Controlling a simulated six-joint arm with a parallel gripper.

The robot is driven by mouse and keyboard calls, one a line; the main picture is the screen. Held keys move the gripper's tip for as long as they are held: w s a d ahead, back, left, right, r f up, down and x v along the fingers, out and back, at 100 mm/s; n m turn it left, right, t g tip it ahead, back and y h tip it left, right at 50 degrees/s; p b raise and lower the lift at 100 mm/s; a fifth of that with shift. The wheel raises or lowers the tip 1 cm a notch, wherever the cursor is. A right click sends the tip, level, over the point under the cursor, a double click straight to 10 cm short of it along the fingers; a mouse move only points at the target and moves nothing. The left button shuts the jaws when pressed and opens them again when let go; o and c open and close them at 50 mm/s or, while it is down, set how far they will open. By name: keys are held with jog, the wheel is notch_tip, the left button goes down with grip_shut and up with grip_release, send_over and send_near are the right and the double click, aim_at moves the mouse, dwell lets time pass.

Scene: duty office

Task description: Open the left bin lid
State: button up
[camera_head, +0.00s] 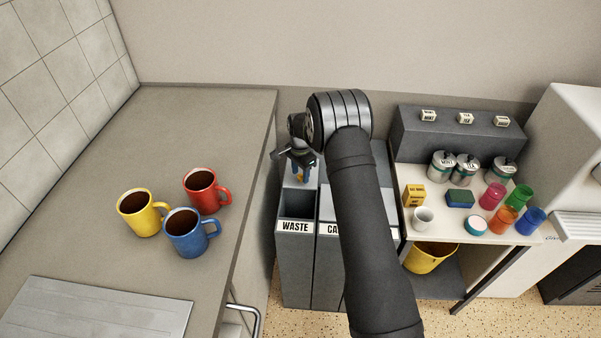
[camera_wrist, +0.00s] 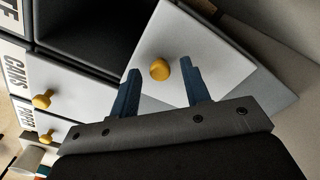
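The left bin (camera_head: 296,262) is grey and labelled WASTE. Its pale lid (camera_wrist: 205,55) is tilted up at the back, and a dark opening (camera_head: 296,205) shows in front of it. The lid has a round yellow knob (camera_wrist: 160,70). My gripper (camera_head: 299,174) is over the lid. In the wrist view its two blue fingers (camera_wrist: 160,67) stand apart, one on each side of the knob, with a visible gap to it on both sides. The fingers are open and hold nothing. In the camera_head view my gripper partly hides the lid.
The CANS bin (camera_head: 326,262) stands directly right; its lid and knob (camera_wrist: 42,102) are down. Another closed lid's knob (camera_wrist: 47,137) is beyond. A counter (camera_head: 95,185) with several mugs is left. A shelf (camera_head: 440,237) with cups and canisters is right.

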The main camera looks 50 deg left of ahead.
notch_tip(320, 180, up, 18)
jog(key=shift+f, duration=0.25)
dwell(0.3)
jog(key=shift+f, duration=0.15)
notch_tip(320, 180, down, 17)
jog(key=shift+f, duration=0.15)
dwell(0.6)
